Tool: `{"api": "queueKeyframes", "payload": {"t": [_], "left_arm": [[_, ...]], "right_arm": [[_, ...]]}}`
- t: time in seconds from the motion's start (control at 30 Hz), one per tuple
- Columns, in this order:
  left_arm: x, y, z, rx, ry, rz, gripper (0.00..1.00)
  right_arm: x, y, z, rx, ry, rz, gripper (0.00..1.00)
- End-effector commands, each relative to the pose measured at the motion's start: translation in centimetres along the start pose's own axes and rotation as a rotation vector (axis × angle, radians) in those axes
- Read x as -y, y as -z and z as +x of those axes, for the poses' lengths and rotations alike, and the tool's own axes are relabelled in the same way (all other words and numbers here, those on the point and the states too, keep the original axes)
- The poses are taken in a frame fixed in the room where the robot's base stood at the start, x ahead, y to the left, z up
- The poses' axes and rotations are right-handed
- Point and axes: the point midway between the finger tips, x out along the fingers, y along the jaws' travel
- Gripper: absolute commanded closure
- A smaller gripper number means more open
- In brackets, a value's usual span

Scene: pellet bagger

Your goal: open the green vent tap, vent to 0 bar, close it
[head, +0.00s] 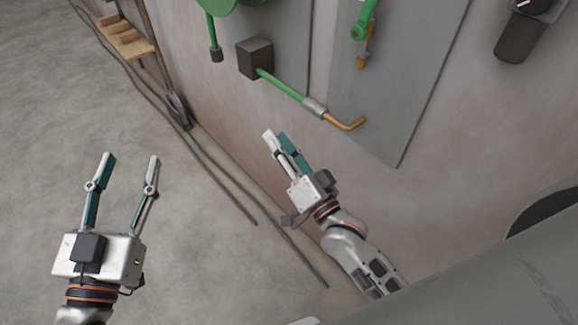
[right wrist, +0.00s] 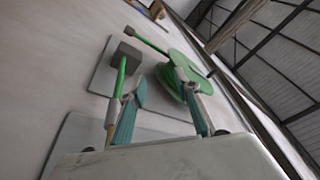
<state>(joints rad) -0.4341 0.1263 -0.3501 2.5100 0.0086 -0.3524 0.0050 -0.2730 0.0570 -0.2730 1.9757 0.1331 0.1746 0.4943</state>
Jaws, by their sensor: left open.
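In the head view a green tap-like fitting (head: 362,28) with a brass lower end hangs on the grey wall panel at the top. I cannot tell for sure which is the vent tap. My right gripper (head: 277,135) is below and left of the brass end, apart from it and empty. In the right wrist view its fingers (right wrist: 162,80) stand apart before the panel. My left gripper (head: 132,157) is open and empty over the floor.
A green disc (head: 230,4) is cut off at the top; it also shows in the right wrist view (right wrist: 178,80). A dark cylinder (head: 518,38) is at the upper right. A wooden rack (head: 124,36) and a shovel (head: 179,109) stand by the wall. Cables lie along the floor.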

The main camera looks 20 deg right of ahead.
Motion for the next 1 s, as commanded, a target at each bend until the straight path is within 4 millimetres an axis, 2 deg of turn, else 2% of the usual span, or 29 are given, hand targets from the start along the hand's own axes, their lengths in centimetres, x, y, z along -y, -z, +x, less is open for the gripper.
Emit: {"api": "queueKeyframes", "payload": {"t": [0.2, 0.4, 0.87, 1.0], "left_arm": [[0.1, 0.7, 0.1, -0.003, 0.0, 0.001, 0.55], [0.1, 1.0, 0.2, -0.004, 0.0, 0.001, 0.55], [0.1, 1.1, 0.2, -0.004, 0.0, 0.001, 0.55], [0.1, 1.1, 0.2, -0.004, 0.0, 0.002, 0.55]], "right_arm": [[-2.0, -2.3, -2.1, 0.094, -0.063, -0.116, 0.68], [-3.3, -3.9, -3.7, 0.159, -0.099, -0.192, 0.68], [-3.9, -4.5, -4.4, 0.188, -0.113, -0.227, 0.68], [-3.9, -4.5, -4.4, 0.187, -0.113, -0.226, 1.0]]}}
